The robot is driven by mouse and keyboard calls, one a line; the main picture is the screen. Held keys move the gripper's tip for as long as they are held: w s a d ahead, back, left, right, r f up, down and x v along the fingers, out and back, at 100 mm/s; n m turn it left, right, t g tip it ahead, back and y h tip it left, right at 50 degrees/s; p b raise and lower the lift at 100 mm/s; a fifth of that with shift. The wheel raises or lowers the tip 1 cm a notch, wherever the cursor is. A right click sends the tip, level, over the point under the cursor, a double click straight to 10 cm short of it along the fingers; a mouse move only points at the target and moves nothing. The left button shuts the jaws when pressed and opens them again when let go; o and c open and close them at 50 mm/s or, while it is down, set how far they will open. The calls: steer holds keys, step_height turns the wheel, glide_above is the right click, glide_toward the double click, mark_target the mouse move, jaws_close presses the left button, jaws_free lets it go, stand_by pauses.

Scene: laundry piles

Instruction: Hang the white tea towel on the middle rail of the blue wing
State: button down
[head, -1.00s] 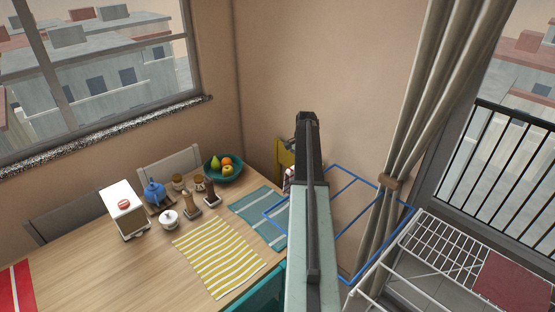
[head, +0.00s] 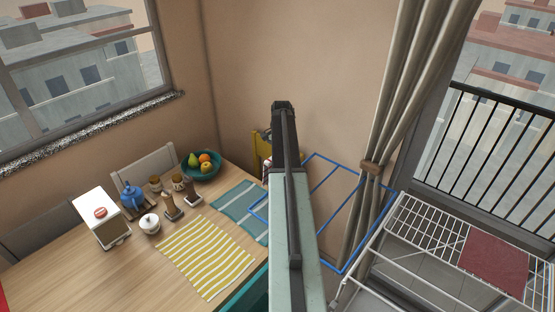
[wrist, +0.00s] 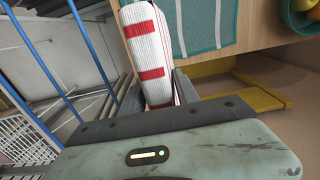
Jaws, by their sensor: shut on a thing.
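The white tea towel (wrist: 148,45) with red stripes is folded and gripped between the jaws of my gripper (wrist: 158,92) in the wrist view. In the head view, my arm hides most of the towel and the gripper; a small white and red patch (head: 266,171) shows at the arm's left edge. The blue wing (head: 371,230) spreads from the drying rack, right of my arm, with part of it behind the arm. Its blue rails (wrist: 92,50) run along the left of the wrist view, apart from the towel.
The white rack (head: 425,225) carries a dark red cloth (head: 495,262) at right. A curtain (head: 395,110) hangs behind the wing. At left, a table (head: 75,270) holds placemats, a fruit bowl (head: 201,166) and pots. A yellow object (head: 260,148) stands by the wall.

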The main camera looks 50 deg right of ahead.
steer(key=shift+s, duration=6.65)
steer(key=f+b, duration=1.4)
steer(key=shift+s+a+f, duration=0.1)
steer(key=shift+s, duration=0.3)
steer(key=c, duration=0.8)
jaws_free()
steer(key=shift+c, duration=0.2)
step_height(320, 180, up, 8)
steer(key=p, duration=0.7)
steer(key=shift+p, duration=0.3)
